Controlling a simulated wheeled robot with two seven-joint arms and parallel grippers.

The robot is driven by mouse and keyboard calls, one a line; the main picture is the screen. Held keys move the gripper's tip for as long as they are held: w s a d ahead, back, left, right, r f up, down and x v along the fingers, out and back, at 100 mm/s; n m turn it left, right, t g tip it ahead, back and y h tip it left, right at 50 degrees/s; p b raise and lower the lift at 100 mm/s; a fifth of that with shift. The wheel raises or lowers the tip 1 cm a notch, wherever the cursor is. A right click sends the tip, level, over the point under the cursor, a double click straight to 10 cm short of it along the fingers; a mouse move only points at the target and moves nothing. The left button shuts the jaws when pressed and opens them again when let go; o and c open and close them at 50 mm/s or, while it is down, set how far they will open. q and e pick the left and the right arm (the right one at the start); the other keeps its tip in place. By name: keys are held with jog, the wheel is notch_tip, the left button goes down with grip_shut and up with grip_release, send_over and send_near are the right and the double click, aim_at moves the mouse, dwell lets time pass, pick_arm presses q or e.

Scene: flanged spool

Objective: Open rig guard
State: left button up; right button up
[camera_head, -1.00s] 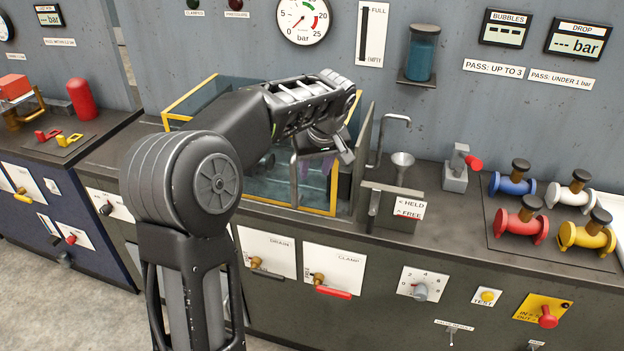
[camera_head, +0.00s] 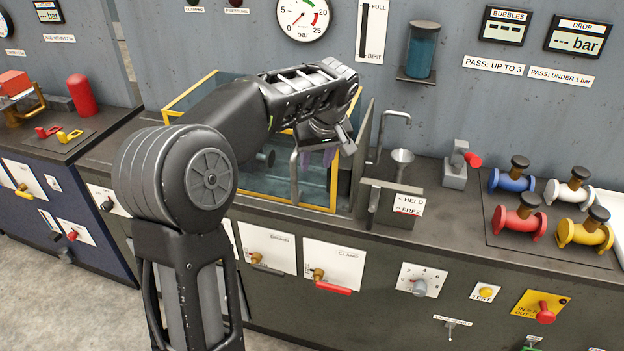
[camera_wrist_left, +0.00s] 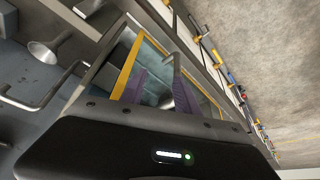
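The rig guard (camera_head: 285,203) is a clear box with yellow edges on the bench, and its front panel stands upright across the front. A grey bar handle (camera_head: 294,180) stands on that panel. My left gripper (camera_head: 318,159) is in front of the guard, close to the handle's right side, pointing down. In the left wrist view its two purple fingers (camera_wrist_left: 158,88) are apart, with the grey handle (camera_wrist_left: 177,72) near the right-hand finger and the guard's yellow edge (camera_wrist_left: 124,72) behind. I cannot tell whether a finger touches the handle. My right gripper is out of view.
Right of the guard are a grey panel (camera_head: 362,150), a bent pipe (camera_head: 395,115), a funnel (camera_head: 402,158) and a held/free sign (camera_head: 409,204). Several coloured flanged spools (camera_head: 518,222) stand farther right. Drain (camera_head: 266,248) and clamp (camera_head: 333,267) levers are on the front below.

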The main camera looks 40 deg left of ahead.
pick_arm(q)
jog(key=v, duration=0.7)
jog(key=shift+r+b, duration=0.35)
jog(key=shift+b, duration=0.1)
jog(key=shift+d, duration=0.2)
